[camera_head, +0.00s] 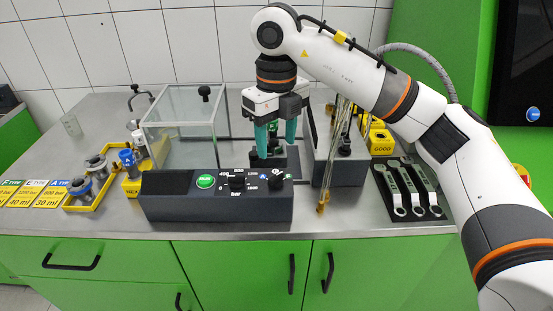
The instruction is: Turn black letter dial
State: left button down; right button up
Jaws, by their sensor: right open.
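The black letter dial (276,182) sits at the right end of the dark control box's sloped front, with small letters around it. My right gripper (277,151) comes down from above with its teal fingers pointing down. It is open, its fingers apart, and looks empty. The fingertips show just above the letter dial in the picture; I cannot tell how far behind or above the dial they are, and no contact is visible. My left gripper is not in view.
The control box (165,205) also bears a green button (206,181) and a larger black dial (237,182). A glass case (180,130) stands behind it. Hanging tubes (338,150) are right of the gripper. Wrenches (412,188) lie further right, and a yellow tray (76,207) of parts lies left.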

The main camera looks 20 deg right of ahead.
notch_tip(320, 180, up, 4)
jog(key=shift+r, duration=0.1)
dwell(0.4)
